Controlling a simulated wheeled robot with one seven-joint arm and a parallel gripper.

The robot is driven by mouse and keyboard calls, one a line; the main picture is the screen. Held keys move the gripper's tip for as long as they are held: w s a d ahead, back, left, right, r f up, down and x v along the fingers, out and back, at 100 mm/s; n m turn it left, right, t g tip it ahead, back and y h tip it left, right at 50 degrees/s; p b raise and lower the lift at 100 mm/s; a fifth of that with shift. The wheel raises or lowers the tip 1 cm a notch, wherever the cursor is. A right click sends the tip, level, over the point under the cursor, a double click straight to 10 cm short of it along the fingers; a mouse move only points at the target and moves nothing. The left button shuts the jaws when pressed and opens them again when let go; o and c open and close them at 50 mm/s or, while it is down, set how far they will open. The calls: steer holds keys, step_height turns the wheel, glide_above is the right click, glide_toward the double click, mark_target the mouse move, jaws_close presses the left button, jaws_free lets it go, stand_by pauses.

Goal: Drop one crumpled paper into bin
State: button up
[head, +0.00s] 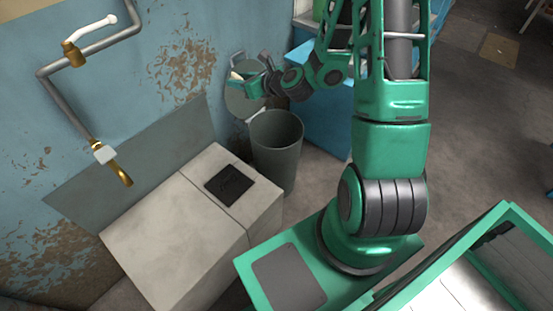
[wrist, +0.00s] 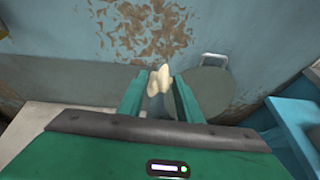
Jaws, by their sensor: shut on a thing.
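My gripper (head: 244,81) is at the end of my green arm, up near the blue wall. It is shut on a crumpled paper (wrist: 159,80), a small cream-white lump between the two green fingers in the wrist view. In the head view only a small pale bit of the paper (head: 235,75) shows at the fingertips. The bin (head: 277,154) is a tall grey-green round container on the floor, with an open top. In the head view my gripper appears above and slightly left of the bin's opening, near the round grey lid. The bin's inside is mostly dark.
A round grey lid (head: 240,103) with a handle stands behind the bin; it also shows in the wrist view (wrist: 212,90). A pale counter (head: 175,235) with a dark square inset is left of the bin. A blue cabinet (head: 325,115) stands to its right. Pipes run along the wall.

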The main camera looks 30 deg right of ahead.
steer(key=shift+m+h, duration=0.7)
steer(key=w+d+f, duration=0.1)
steer(key=d+f, duration=0.2)
steer(key=f, duration=0.1)
steer(key=w+d+f, duration=0.2)
steer(key=d+f, duration=0.1)
steer(key=w+d+f, duration=0.2)
steer(key=d+f, duration=0.1)
steer(key=f, duration=0.1)
steer(key=shift+d+f, duration=0.3)
steer(key=shift+f, duration=0.05)
steer(key=d+f+h, duration=0.1)
steer(key=d+f, duration=0.3)
steer(key=f, duration=0.3)
steer(key=d+f+m, duration=0.1)
steer(key=d+f, duration=0.4)
steer(key=f, duration=0.3)
steer(key=shift+s+f+h, duration=0.15)
steer(key=shift+s+h, duration=0.1)
steer(key=shift+h, duration=0.15)
step_height(320, 180, down, 7)
steer(key=shift+d+m, duration=0.25)
steer(key=shift+m, duration=0.05)
steer(key=o, duration=1.1)
steer(key=v, duration=1)
steer(key=shift+s, duration=0.4)
